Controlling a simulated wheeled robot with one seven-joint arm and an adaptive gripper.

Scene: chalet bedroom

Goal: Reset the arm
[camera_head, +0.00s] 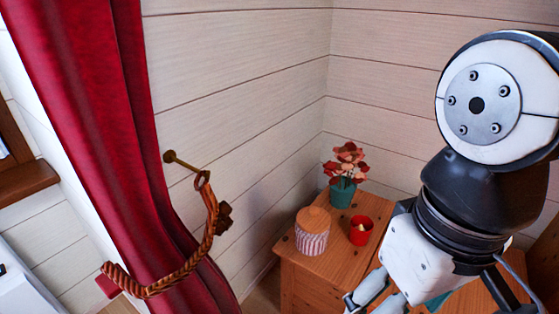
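My arm fills the right side of the head view, with a large round black-and-white joint at the upper right. Below it, the arm narrows to a black and white wrist that hangs over the wooden cabinet. My gripper (372,292) shows only in part at the bottom edge, as grey jointed finger parts in front of the cabinet. Its fingertips are cut off or hidden, so I cannot tell whether it is open or holds anything.
The wooden cabinet (330,270) stands in the corner. On it are a striped jar (312,238), a red cup (361,231) and a teal flowerpot (342,194) with red flowers, close to my wrist. A red curtain (100,110) with a braided tieback (190,262) hangs left.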

